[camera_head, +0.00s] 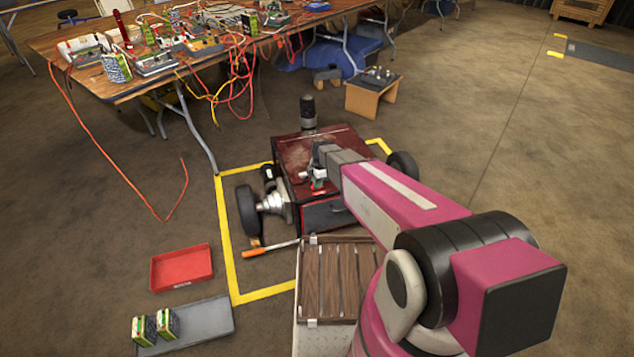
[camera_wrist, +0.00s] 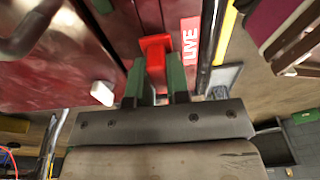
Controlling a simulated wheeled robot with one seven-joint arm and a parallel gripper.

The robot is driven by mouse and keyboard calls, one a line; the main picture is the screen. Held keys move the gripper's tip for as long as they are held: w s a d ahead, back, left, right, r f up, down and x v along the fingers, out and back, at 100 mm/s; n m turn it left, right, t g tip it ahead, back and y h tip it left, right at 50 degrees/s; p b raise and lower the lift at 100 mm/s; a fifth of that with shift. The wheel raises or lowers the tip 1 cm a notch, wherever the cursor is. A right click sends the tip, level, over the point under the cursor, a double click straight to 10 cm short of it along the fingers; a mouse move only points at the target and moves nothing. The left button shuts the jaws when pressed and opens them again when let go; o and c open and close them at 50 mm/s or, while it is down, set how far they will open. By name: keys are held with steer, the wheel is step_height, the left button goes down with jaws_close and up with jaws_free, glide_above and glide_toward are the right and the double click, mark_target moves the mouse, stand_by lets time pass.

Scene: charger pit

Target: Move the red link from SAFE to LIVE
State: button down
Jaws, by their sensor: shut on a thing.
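The red link (camera_wrist: 156,48) is between the green-padded fingers of my gripper (camera_wrist: 156,78), which is shut on it. The link lies against or just over the dark red chassis (camera_wrist: 60,90), beside the red LIVE label (camera_wrist: 190,40), which is to its right in the wrist view. I cannot tell whether the link is seated. No SAFE label is readable. In the head view my gripper (camera_head: 318,180) is over the front part of the dark red wheeled chassis (camera_head: 315,150), and the link is too small to make out there.
A white knob (camera_wrist: 102,93) is left of the fingers in the wrist view. A wooden slatted crate (camera_head: 338,280) stands in front of the chassis. A red tray (camera_head: 182,268) and a grey tray (camera_head: 210,322) with green-and-black packs lie left. A cluttered table (camera_head: 110,95) is behind.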

steer(key=shift+f, duration=0.25)
steer(key=c, duration=1)
jaws_free()
steer(key=shift+r, duration=0.1)
steer(key=r, duration=0.7)
steer(key=d+r, duration=0.1)
steer(key=r, duration=0.2)
steer(key=shift+w+d+r, duration=0.1)
steer(key=shift+w+r, duration=0.15)
steer(key=shift+w, duration=0.15)
steer(key=s+d+r+m, duration=0.3)
steer(key=s+d+m, duration=0.3)
steer(key=m, duration=0.1)
steer(key=s+d+r+m, duration=0.3)
steer(key=s+d+m, duration=0.3)
steer(key=s+m, duration=0.1)
steer(key=s+d+r+m+h, duration=0.1)
steer(key=s+d+r+m, duration=0.3)
steer(key=s+d+m, duration=0.2)
steer(key=shift+s+m+t, duration=0.2)
steer(key=shift+m+t, duration=0.2)
steer(key=shift+m, duration=0.4)
